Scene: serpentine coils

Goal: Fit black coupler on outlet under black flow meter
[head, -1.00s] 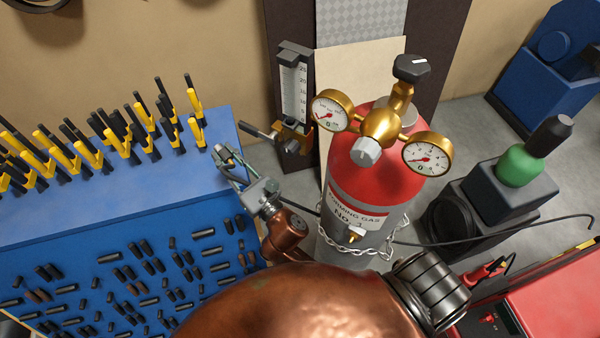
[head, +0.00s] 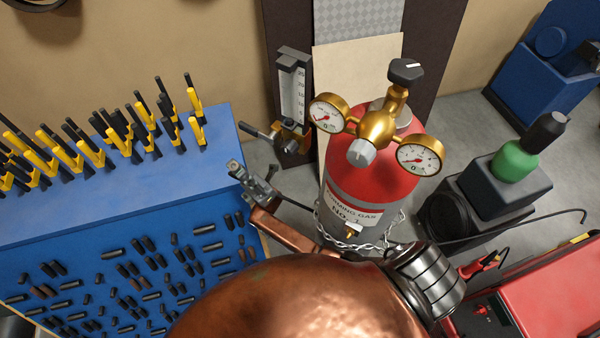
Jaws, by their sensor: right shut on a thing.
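The black flow meter (head: 292,85) stands upright behind and left of the red gas cylinder, with a clear scale tube and a dark top. My left gripper is out of view.
The red gas cylinder (head: 372,180) carries two brass gauges (head: 419,158) and a chain (head: 345,243). The blue bench (head: 120,185) with black and yellow tools is at left. My copper-coloured arm fills the bottom middle. Grey floor shows at right.

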